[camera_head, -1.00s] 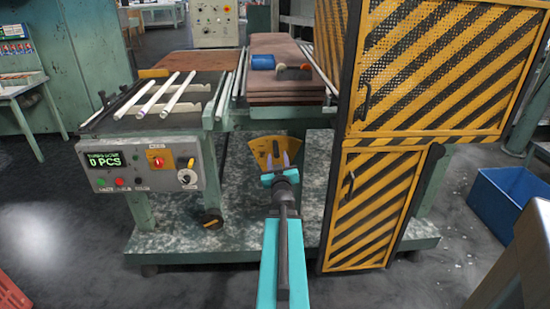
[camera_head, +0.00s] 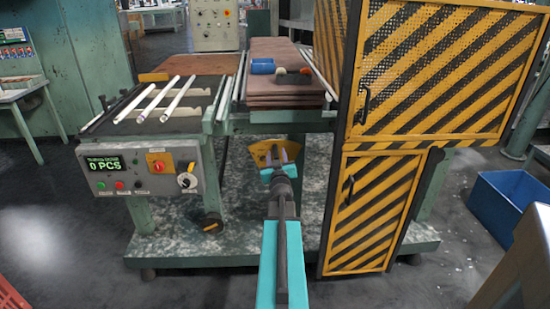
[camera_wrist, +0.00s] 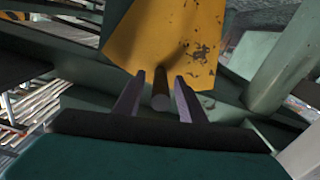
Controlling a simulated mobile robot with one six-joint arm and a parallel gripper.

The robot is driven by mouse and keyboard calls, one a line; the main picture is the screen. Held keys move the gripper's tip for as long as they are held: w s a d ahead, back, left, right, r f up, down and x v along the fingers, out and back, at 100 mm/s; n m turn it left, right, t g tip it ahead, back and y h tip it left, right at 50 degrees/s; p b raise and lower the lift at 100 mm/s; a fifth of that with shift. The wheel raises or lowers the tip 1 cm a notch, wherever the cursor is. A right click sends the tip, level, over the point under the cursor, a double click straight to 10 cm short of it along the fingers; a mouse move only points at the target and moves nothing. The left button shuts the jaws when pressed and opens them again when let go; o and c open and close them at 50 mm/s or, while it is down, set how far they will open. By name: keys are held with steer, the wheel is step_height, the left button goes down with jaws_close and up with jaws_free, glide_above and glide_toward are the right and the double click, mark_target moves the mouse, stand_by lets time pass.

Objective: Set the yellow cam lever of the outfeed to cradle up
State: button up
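The yellow cam lever is a fan-shaped yellow plate (camera_head: 259,150) low at the front of the machine, under the bed, partly hidden behind my gripper. In the wrist view the plate (camera_wrist: 190,35) has chipped paint and fills the upper middle. A short dark round peg (camera_wrist: 160,101) points toward me in front of the plate. My gripper (camera_head: 276,156) is open. In the wrist view its two fingers (camera_wrist: 161,77) stand on either side of the peg, with a visible gap on each side. The lever's up or down setting cannot be told.
A striped yellow-black guard (camera_head: 375,200) stands close to the right of my gripper. A control box (camera_head: 140,168) reading 0 PCS is to the left. The machine bed (camera_head: 290,117) overhangs the lever. White tubes (camera_head: 178,99) lie at upper left. A blue bin (camera_head: 505,205) is at right.

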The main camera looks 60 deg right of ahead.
jaws_close()
steer(key=shift+a, duration=0.55)
steer(key=shift+d, duration=0.35)
steer(key=shift+s+d+r, duration=0.1)
steer(key=shift+d, duration=0.1)
steer(key=shift+b, duration=0.35)
